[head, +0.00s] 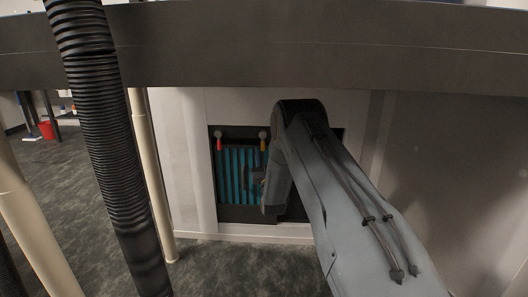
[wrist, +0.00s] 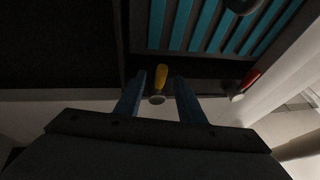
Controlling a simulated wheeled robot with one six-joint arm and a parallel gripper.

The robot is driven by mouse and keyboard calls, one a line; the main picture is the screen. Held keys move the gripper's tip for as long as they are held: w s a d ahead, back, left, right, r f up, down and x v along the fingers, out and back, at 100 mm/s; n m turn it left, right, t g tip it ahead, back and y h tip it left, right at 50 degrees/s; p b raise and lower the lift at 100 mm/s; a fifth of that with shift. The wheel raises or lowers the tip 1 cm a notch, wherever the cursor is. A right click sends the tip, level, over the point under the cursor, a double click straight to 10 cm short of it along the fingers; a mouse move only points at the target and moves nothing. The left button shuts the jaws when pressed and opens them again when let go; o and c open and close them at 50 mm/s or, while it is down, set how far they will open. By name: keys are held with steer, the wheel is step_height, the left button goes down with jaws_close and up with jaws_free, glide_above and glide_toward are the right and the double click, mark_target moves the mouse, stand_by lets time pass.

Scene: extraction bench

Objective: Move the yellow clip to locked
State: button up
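The yellow clip (head: 263,144) hangs down from a round pale pivot at the top edge of the teal-slatted panel (head: 236,176) in the head view. In the wrist view the yellow clip (wrist: 161,77) points from its pivot toward the teal slats, and the picture is turned over. My gripper (wrist: 161,80) is open. Its two blue fingers stand one on each side of the clip in the picture, with a visible gap on both sides. I cannot tell how deep the fingers reach. In the head view my arm hides the panel's right part.
A red clip (head: 219,144) hangs at the panel's upper left; it also shows in the wrist view (wrist: 250,79). A dark recess lies beside the slats. A dark bench edge (head: 300,55) runs above. A black ribbed hose (head: 105,130) and pale posts stand at the left.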

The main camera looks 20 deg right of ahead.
steer(key=p+v, duration=0.1)
steer(key=v, duration=0.5)
steer(key=shift+s+p, duration=0.35)
steer(key=shift+a+f, duration=0.1)
